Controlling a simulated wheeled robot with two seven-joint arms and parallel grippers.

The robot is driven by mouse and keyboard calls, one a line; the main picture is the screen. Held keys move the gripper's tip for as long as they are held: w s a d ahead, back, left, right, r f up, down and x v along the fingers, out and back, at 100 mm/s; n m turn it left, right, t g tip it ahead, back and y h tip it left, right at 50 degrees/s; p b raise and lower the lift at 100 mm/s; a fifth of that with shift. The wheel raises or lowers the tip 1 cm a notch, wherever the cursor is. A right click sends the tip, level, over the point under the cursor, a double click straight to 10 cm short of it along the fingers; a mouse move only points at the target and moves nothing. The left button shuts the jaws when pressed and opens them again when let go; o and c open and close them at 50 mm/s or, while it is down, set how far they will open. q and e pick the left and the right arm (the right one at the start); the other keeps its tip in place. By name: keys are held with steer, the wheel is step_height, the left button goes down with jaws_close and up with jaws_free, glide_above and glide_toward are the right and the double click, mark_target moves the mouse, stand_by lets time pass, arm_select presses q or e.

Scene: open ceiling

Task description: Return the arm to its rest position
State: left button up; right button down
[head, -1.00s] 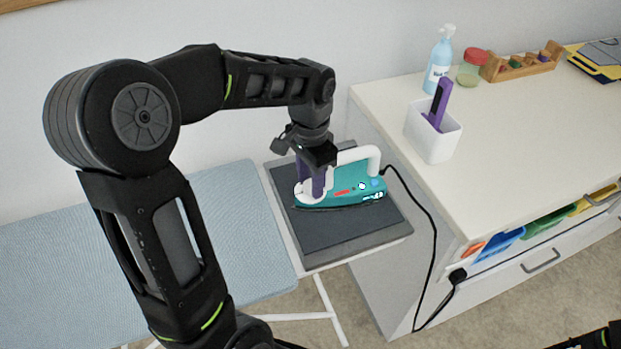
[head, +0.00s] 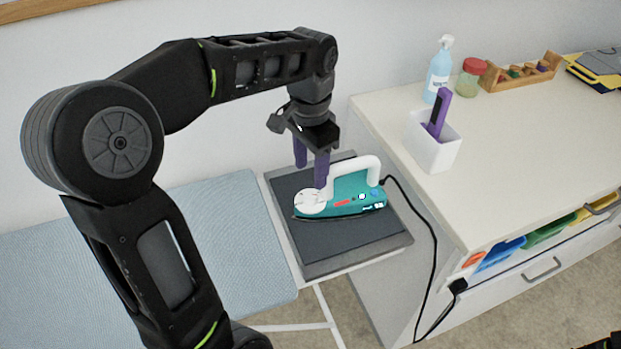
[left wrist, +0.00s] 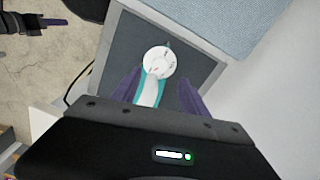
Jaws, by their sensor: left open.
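My left gripper (head: 311,168) is open, with its two purple fingers pointing down above the iron. A teal iron (head: 345,198) with a white handle and a white dial rests on the dark pad (head: 335,243) of the ironing board's end. In the left wrist view the iron's dial (left wrist: 159,62) shows ahead of the open purple fingers (left wrist: 158,90), with nothing held between them. In the head view the left fingers overlap the back of the iron near the dial; I cannot tell whether they touch it. Only a dark bit of my right arm shows at the lower right corner.
A blue ironing board (head: 215,225) lies left of the pad. A black cord (head: 434,260) hangs beside the cabinet.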

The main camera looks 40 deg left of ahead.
arm_select(q)
steer(key=shift+r, duration=0.3)
steer(key=shift+r, duration=0.1)
